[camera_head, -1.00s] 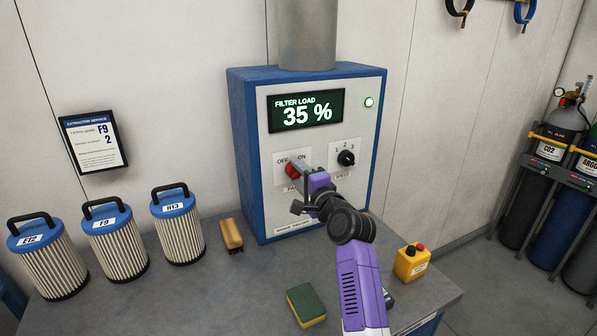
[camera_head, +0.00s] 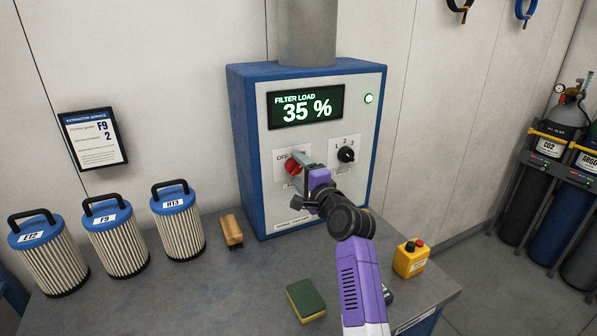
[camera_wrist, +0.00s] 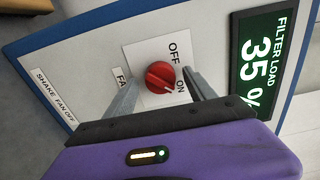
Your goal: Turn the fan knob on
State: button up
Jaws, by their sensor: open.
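The red fan knob (camera_head: 292,167) sits on the front panel of the blue extractor unit (camera_head: 249,150), under OFF and ON labels. In the wrist view my open gripper (camera_wrist: 158,88) has one grey finger on each side of the knob. Gaps show between fingers and knob; I cannot tell how deep the fingertips are.
A black selector knob (camera_head: 346,155) is close to the right of my gripper. The display (camera_head: 306,108) reads FILTER LOAD 35 %. Several filters (camera_head: 115,240), a brush (camera_head: 231,232), a sponge (camera_head: 306,300) and a yellow button box (camera_head: 410,259) stand on the bench.

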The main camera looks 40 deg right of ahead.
jog(key=b+v, duration=0.1)
jog(key=v, duration=0.6)
jog(key=shift+s, duration=0.4)
jog(key=shift+a+r, duration=0.1)
